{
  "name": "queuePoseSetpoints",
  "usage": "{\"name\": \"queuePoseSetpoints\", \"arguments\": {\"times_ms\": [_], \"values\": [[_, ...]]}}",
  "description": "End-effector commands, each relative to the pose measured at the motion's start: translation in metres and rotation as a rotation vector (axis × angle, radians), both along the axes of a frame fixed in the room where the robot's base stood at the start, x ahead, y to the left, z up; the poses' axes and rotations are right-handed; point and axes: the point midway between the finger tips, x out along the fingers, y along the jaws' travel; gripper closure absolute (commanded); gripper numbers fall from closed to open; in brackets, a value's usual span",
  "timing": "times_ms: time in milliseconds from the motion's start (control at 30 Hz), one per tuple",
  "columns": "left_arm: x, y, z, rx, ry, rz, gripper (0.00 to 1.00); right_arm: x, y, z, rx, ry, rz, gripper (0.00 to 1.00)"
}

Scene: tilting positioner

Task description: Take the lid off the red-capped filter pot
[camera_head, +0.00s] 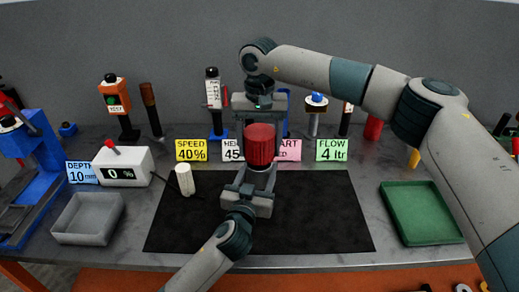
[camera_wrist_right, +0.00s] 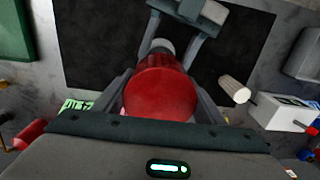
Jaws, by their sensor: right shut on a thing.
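The filter pot's red cap (camera_head: 260,145) is upright above the black mat. In the right wrist view the cap's round red top (camera_wrist_right: 160,95) fills the space between my right fingers. My right gripper (camera_head: 259,125) comes from above and is shut on the red cap. A pale part of the pot (camera_wrist_right: 162,46) shows beyond the cap in the right wrist view. My left gripper (camera_head: 252,180) is low, under the cap, with its fingers around the pot's lower part. Whether its fingers press on the pot is hidden.
A black mat (camera_head: 330,215) lies on the grey table. A cream cylinder (camera_head: 185,180) stands left of the grippers. A grey tray (camera_head: 90,220) is at left, a green tray (camera_head: 420,212) at right. A white display box (camera_head: 123,165) and several label cards and tools line the back.

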Motion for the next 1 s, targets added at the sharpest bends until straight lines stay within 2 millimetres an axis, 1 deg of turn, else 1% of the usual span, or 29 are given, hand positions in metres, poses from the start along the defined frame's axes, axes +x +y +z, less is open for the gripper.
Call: {"name": "queuePoseSetpoints", "arguments": {"times_ms": [33, 100, 200, 300, 500, 533, 567, 600, 633, 1000], "values": [[0.000, 0.000, -0.001, 0.001, 0.001, 0.001, 1.00, 0.000, 0.000, 0.007, 0.001, -0.002, 0.000, 0.63], [0.000, 0.000, -0.001, 0.001, 0.001, 0.001, 1.00, 0.000, 0.000, 0.015, 0.000, -0.001, 0.000, 0.63], [0.000, 0.000, -0.001, 0.001, 0.001, 0.001, 1.00, 0.000, 0.000, 0.022, 0.000, -0.001, 0.000, 0.63], [0.000, 0.000, -0.001, 0.001, 0.001, 0.001, 1.00, 0.000, 0.000, 0.026, 0.000, 0.000, 0.000, 0.63], [0.000, 0.000, -0.001, 0.001, 0.001, 0.001, 1.00, 0.000, 0.000, 0.026, -0.001, 0.000, 0.000, 0.63], [0.000, 0.000, -0.001, 0.001, 0.001, 0.001, 0.44, 0.000, 0.000, 0.026, 0.000, 0.000, 0.000, 0.63], [0.000, 0.000, -0.001, 0.001, 0.001, 0.001, 0.37, 0.000, 0.000, 0.026, 0.000, 0.000, 0.000, 0.63], [0.000, 0.000, -0.001, 0.001, 0.001, 0.001, 0.28, 0.000, 0.000, 0.026, 0.000, 0.000, 0.000, 0.63], [0.000, 0.000, -0.001, 0.001, 0.001, 0.001, 0.25, 0.000, 0.000, 0.026, 0.000, 0.000, 0.000, 0.63], [-0.002, 0.000, 0.000, 0.000, 0.000, 0.000, 0.25, 0.000, 0.000, 0.025, 0.000, 0.000, 0.000, 0.63]]}}
